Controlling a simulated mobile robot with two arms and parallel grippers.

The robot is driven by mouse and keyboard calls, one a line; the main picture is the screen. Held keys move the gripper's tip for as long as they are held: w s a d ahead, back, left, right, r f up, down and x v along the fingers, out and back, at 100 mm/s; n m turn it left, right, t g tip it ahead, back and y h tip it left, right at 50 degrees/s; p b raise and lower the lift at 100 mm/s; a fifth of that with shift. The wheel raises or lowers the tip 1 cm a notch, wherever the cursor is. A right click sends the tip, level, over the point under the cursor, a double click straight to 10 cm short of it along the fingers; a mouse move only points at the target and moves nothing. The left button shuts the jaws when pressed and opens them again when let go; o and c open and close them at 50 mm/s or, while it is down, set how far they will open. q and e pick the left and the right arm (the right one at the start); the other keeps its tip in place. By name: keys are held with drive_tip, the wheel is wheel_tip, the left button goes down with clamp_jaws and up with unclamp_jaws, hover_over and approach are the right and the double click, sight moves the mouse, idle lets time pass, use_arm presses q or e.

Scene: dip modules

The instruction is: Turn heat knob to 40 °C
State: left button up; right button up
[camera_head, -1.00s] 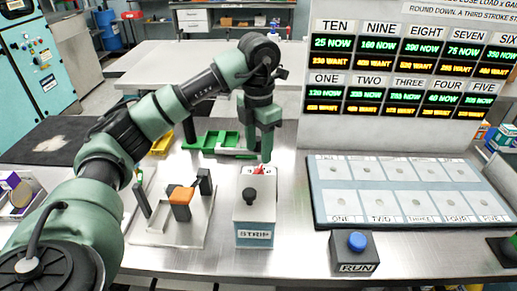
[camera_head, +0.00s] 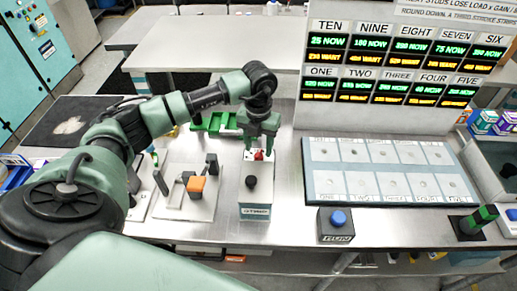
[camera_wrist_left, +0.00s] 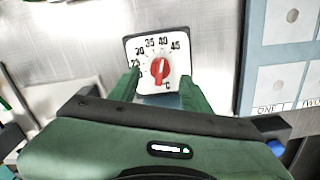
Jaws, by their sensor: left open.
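The red heat knob (camera_wrist_left: 159,69) sits on a white dial plate (camera_wrist_left: 176,86) with printed marks from about 25 to 45 and a °C sign. Its white line points roughly upward, toward the 35–40 side; the exact reading is hard to tell. In the head view the knob (camera_head: 259,155) is on top of a white box (camera_head: 255,194) labelled STRIP. My left gripper (camera_head: 258,147) is above the knob, pointing down. In the wrist view its green fingers (camera_wrist_left: 160,90) are apart, one on each side of the dial, with the knob between their lines and no contact visible.
A black ball-topped handle (camera_head: 251,181) stands on the box front. A RUN box with a blue button (camera_head: 338,218) and a numbered panel (camera_head: 312,186) are to the right.

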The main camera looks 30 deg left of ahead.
sight(259, 153)
use_arm(q)
drive_tip(key=shift+f+p, duration=0.45)
drive_tip(key=shift+f, duration=1.35)
clamp_jaws()
drive_tip(key=shift+f+b, duration=0.15)
drive_tip(key=shift+b, duration=0.35)
drive_tip(key=shift+r+n, duration=0.2)
drive_tip(key=shift+n, duration=0.1)
unclamp_jaws()
